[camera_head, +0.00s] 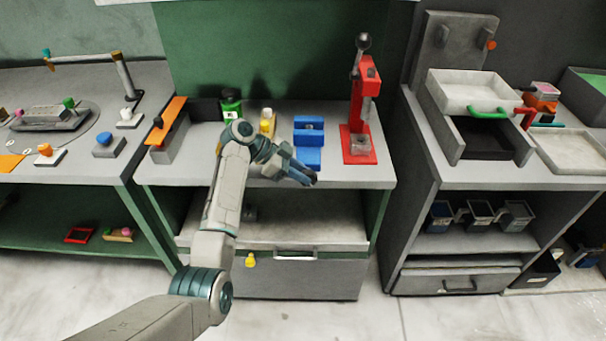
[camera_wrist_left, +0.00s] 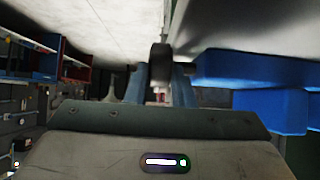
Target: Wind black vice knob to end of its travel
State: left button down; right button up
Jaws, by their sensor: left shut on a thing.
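The blue vice (camera_head: 308,131) stands on the middle bench near its front edge; its blue body also fills the right side of the left wrist view (camera_wrist_left: 270,105). My left gripper (camera_head: 313,179) is just in front of the vice, at the bench's front edge. In the left wrist view, the fingers of my left gripper (camera_wrist_left: 160,90) are shut on the black knob (camera_wrist_left: 160,58), one on each side of it. In the head view the knob is hidden by the gripper. How far the knob is wound cannot be seen. My right gripper is in neither view.
A red press (camera_head: 364,105) stands right of the vice. A green bottle (camera_head: 230,105) and a yellow bottle (camera_head: 267,122) stand left of it, behind my arm. The bench (camera_head: 350,178) has an open shelf and a drawer below. A grey unit with trays (camera_head: 475,95) stands at right.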

pick_arm(q)
jog(key=shift+a+f+h+b, duration=0.15)
jog(key=shift+f+h+b, duration=0.05)
jog(key=shift+h+b, duration=0.25)
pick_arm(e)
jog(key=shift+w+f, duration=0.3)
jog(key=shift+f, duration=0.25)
pick_arm(q)
jog(key=shift+r, duration=0.1)
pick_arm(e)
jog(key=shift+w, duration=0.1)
pick_arm(q)
jog(key=c, duration=1.2)
grip_release()
jog(key=shift+c, duration=0.2)
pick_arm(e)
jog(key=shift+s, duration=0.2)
pick_arm(q)
jog(key=shift+r, duration=0.1)
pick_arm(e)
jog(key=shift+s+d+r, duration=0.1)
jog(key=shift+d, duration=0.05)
